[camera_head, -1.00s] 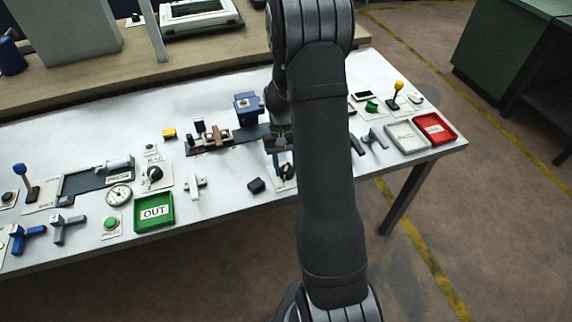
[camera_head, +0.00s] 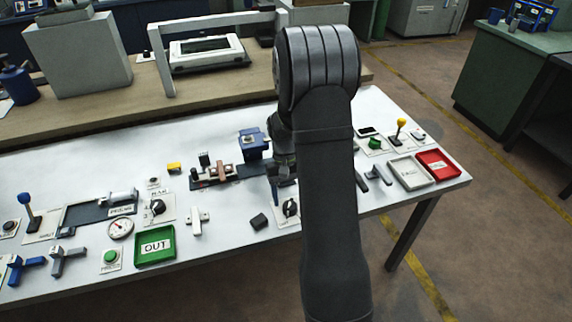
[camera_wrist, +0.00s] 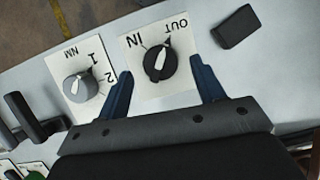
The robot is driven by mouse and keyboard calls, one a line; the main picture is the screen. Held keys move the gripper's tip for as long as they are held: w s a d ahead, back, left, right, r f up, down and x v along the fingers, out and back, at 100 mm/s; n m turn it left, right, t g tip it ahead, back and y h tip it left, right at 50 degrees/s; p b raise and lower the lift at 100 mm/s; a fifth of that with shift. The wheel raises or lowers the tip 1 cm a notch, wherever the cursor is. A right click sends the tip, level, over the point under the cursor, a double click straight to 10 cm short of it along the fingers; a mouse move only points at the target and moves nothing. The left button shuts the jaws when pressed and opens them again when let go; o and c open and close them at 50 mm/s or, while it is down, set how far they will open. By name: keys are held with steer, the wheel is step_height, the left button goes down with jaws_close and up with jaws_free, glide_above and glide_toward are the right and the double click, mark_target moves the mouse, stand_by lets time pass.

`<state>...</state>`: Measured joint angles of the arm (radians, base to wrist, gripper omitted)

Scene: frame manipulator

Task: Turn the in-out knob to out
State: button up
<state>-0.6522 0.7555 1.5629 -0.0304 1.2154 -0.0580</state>
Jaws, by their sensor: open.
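The in-out knob (camera_wrist: 159,63) is a black dial on a white plate marked IN and OUT, seen in the wrist view. Its pointer faces the upper edge of the picture, leaning to the OUT side; whether it is on the OUT mark I cannot tell. My gripper (camera_wrist: 162,72) is open, its two blue fingers apart on either side of the knob and not seen touching it. In the head view the knob (camera_head: 290,208) is beside my gripper (camera_head: 279,190), partly covered by my arm.
A grey 1-2 selector knob (camera_wrist: 80,85) sits on a plate left of the in-out plate in the wrist view. A small black block (camera_wrist: 236,26) lies to the right. A green OUT tray (camera_head: 155,245) and a red tray (camera_head: 440,163) stand on the white table.

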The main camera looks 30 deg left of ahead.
steer(key=v, duration=1.5)
steer(key=x, duration=1.7)
steer(key=shift+f, duration=0.2)
